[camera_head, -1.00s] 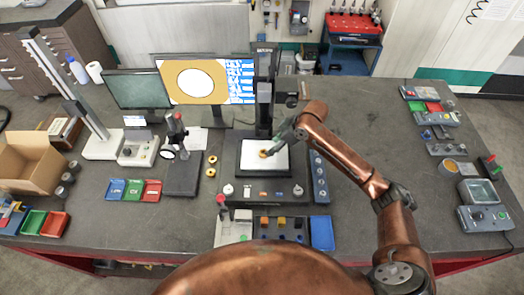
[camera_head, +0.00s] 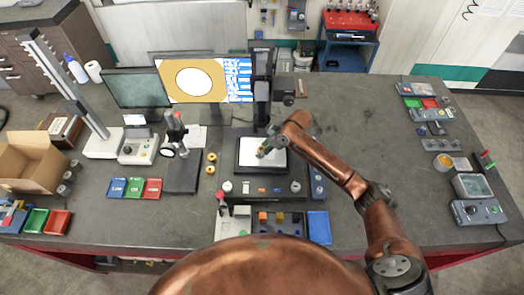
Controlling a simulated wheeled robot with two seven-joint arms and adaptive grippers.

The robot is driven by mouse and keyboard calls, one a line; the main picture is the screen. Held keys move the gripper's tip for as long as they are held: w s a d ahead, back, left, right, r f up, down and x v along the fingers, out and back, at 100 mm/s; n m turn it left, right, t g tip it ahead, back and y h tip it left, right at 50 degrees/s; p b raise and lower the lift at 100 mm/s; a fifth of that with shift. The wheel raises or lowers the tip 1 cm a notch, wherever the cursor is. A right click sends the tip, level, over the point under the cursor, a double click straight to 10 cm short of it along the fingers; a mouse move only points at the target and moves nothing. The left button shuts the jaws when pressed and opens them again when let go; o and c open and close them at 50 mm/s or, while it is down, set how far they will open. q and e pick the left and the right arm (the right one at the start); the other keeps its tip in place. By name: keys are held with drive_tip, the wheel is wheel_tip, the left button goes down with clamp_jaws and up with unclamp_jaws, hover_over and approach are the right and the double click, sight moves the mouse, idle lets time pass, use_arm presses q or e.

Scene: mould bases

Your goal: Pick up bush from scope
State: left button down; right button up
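The scope's stage is a dark base with a white plate (camera_head: 250,160), below the black scope column (camera_head: 262,85). My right gripper (camera_head: 263,152) points down-left over the white plate. A small yellow-orange patch, likely the bush (camera_head: 260,154), shows at its fingertips and is mostly hidden by them. I cannot tell whether the fingers are closed on it or whether it is off the plate. The monitor (camera_head: 196,82) shows a white disc inside an orange field. My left gripper is not in view.
Two brass rings (camera_head: 211,163) lie left of the scope. Blue, green and red trays (camera_head: 135,188) stand farther left. A block with several coloured pieces (camera_head: 265,222) and a blue tray (camera_head: 319,227) stand in front. The tabletop to the right (camera_head: 385,130) is clear.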

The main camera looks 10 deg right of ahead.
clamp_jaws()
drive_tip(key=shift+r, duration=0.1)
idle(0.3)
